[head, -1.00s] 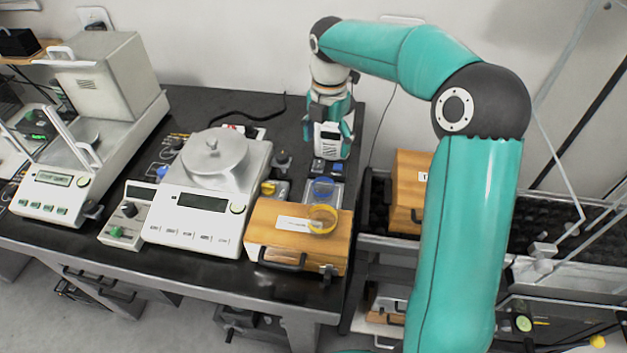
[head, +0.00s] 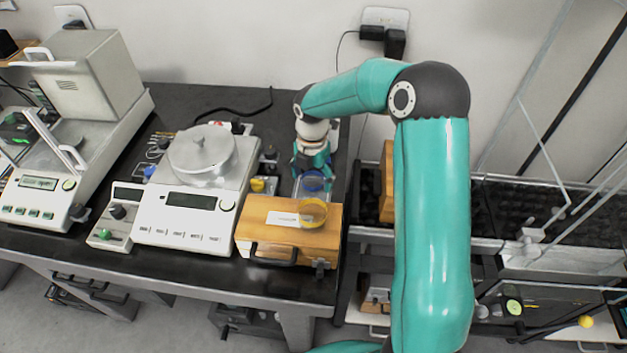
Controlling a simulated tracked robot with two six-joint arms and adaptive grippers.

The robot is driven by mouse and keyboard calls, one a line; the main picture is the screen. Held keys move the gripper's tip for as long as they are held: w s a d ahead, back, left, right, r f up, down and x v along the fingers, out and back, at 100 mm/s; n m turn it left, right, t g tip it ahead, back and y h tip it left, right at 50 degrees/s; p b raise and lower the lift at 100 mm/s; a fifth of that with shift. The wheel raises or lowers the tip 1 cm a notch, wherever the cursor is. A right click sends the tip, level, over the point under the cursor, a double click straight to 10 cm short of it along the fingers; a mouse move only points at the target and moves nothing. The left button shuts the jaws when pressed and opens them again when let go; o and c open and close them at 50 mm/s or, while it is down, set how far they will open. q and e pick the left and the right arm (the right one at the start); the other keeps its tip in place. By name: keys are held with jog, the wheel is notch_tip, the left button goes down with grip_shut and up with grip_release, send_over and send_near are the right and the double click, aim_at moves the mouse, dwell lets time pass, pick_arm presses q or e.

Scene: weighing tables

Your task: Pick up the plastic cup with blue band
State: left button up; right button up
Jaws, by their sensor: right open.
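The plastic cup with blue band (head: 312,184) stands on the black table (head: 215,268), just behind the wooden box. It is clear, with its blue band near the top. My right gripper (head: 312,173) is open and points down at the cup from behind, with its fingers at or close to the rim. I cannot tell whether they touch it or reach around it. A similar cup with a yellow band (head: 313,212) stands on the wooden box (head: 280,236), in front of the blue one. My left gripper is not in view.
A white balance (head: 192,205) with a round pan stands left of the wooden box. A second balance with a tall housing (head: 88,80) stands farther left. A yellow piece (head: 258,185) lies between balance and cup. Another wooden box (head: 387,185) is right of the table.

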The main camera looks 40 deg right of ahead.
jog(key=shift+f, duration=0.75)
jog(key=c, duration=1)
jog(key=shift+c, duration=0.3)
jog(key=shift+r, duration=0.2)
